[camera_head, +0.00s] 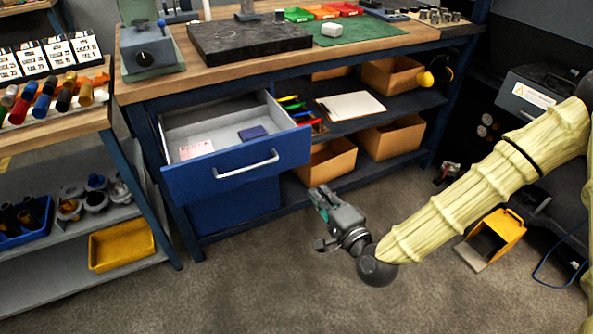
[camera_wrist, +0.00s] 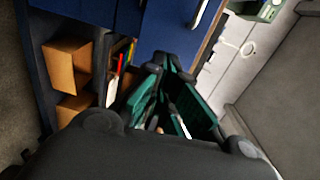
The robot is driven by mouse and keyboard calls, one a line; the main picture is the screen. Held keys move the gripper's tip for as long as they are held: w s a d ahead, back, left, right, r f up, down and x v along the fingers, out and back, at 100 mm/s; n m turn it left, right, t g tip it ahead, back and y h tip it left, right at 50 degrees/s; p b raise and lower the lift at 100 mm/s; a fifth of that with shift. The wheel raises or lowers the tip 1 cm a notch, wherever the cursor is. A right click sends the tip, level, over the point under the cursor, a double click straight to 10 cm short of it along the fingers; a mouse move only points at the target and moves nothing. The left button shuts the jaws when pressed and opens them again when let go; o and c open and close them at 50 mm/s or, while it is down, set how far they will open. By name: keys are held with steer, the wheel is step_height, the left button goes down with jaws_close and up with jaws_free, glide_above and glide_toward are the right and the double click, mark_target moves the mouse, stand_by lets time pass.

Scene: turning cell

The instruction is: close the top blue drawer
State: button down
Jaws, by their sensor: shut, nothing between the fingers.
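The top blue drawer (camera_head: 237,168) is pulled out from the workbench in the head view. Its front carries a silver bar handle (camera_head: 246,165), and a pink-and-white card (camera_head: 196,150) and a dark blue item (camera_head: 253,133) lie inside it. A closed blue drawer front (camera_head: 234,207) is below it. My gripper (camera_head: 319,218) is shut and empty, in front of the bench and to the lower right of the open drawer, apart from it in the head view. In the wrist view my gripper (camera_wrist: 172,70) points toward the blue drawer fronts (camera_wrist: 165,30).
The bench shelves right of the drawers hold cardboard boxes (camera_head: 392,137) and a clipboard (camera_head: 350,105). A shelf rack with a yellow bin (camera_head: 121,245) stands at the left. A yellow object (camera_head: 492,238) is on the floor at the right. The floor before the drawer is clear.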

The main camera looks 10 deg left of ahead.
glide_toward(292, 152)
steer(key=shift+t, duration=0.4)
steer(key=x, duration=0.6)
steer(key=shift+w+a+f, duration=0.1)
steer(key=shift+a+f, duration=0.2)
steer(key=shift+w+a, duration=0.15)
steer(key=shift+w, duration=0.1)
steer(key=shift+w, duration=0.1)
